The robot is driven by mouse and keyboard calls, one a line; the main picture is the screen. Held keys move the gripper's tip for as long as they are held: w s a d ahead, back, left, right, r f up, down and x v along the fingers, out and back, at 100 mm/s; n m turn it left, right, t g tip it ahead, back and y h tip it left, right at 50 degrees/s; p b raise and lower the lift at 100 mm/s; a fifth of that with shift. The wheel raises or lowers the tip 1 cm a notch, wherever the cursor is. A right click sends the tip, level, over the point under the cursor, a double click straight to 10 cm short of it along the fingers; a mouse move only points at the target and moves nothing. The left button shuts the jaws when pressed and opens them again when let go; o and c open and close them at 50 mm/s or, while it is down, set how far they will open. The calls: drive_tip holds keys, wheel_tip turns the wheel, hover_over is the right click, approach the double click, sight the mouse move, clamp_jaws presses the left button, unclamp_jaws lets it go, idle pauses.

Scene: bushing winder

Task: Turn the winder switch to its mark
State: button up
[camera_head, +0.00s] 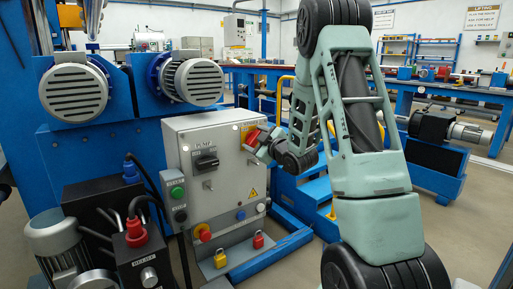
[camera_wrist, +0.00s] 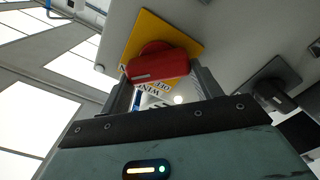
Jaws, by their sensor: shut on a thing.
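The winder switch (camera_wrist: 158,67) is a red handle with a pale line, on a yellow square plate (camera_wrist: 185,32). In the wrist view, part of the label reads "OFF" and "WIN", upside down. In the head view the switch (camera_head: 252,136) is small, at the upper right of the grey control box (camera_head: 222,185). My gripper (camera_wrist: 160,76) is shut on the red handle, one finger at each end. It also shows in the head view (camera_head: 260,141), reaching in from the right. I cannot make out the mark the handle points to.
A black pump switch (camera_head: 207,162) is left of the winder switch and also shows in the wrist view (camera_wrist: 276,82). Below are a green button (camera_head: 177,192), a red knob (camera_head: 204,232) and padlocks (camera_head: 220,259).

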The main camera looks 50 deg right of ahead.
drive_tip(key=n+b, duration=0.2)
drive_tip(key=f+n+b, duration=0.1)
drive_tip(key=n+b, duration=0.2)
drive_tip(key=shift+a+n, duration=0.15)
drive_tip(key=shift+n, duration=0.15)
drive_tip(key=n+b, duration=0.3)
drive_tip(key=shift+n+b, duration=0.4)
drive_tip(key=o, duration=1)
drive_tip(key=shift+s+r, duration=0.1)
